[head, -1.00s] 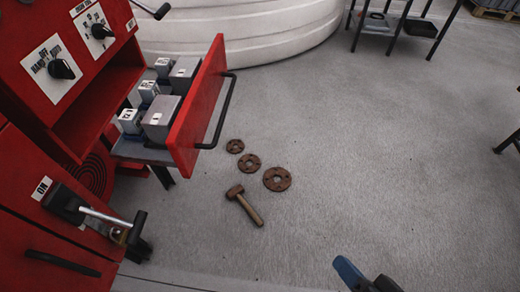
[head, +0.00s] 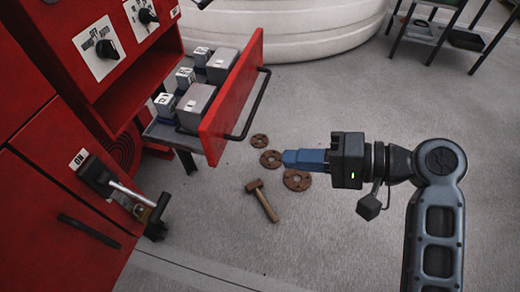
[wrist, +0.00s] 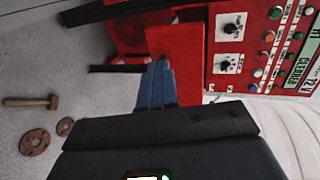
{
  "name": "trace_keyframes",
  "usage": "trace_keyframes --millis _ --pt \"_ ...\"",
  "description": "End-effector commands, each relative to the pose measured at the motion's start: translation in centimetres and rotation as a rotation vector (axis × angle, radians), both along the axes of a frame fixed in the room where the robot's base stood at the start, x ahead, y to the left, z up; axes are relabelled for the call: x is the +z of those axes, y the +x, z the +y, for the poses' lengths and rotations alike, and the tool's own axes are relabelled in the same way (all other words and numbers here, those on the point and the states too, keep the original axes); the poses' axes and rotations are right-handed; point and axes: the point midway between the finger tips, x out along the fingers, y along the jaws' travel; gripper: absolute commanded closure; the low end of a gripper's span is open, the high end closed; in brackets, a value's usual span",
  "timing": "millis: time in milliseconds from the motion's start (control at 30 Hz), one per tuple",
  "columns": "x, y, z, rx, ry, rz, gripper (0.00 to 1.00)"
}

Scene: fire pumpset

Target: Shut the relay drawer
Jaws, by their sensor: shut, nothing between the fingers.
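The relay drawer (head: 232,98) sticks out of the red cabinet, pulled open, with a red front and a black bar handle (head: 252,108). Several grey relays (head: 196,104) with white-topped blocks stand in its grey tray. My gripper (head: 286,158) has blue fingers, shut and empty, to the right of the drawer front and apart from it in the head view. It points left toward the cabinet. In the wrist view the blue fingers (wrist: 156,66) show before a red panel; I cannot tell for sure which part is the drawer front.
The red cabinet (head: 40,170) has knobs and a lever switch (head: 125,190) marked ON below the drawer. A hammer (head: 262,200) and rusty flanges (head: 297,180) lie on the floor. A white tank (head: 300,30) stands behind, a dark table (head: 440,35) at the upper right.

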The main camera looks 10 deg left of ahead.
Motion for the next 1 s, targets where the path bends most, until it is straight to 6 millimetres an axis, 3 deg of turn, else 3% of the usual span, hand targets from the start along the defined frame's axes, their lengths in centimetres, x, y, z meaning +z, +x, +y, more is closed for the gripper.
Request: trace_keyframes --millis 600,800,1000 --pt "-2.8 0.7 10.5 0.001 -0.002 -0.002 1.00" --pt "-2.8 0.9 12.5 -0.003 -0.001 -0.002 1.00" --pt "-2.9 1.0 13.0 -0.003 -0.002 -0.001 1.00"
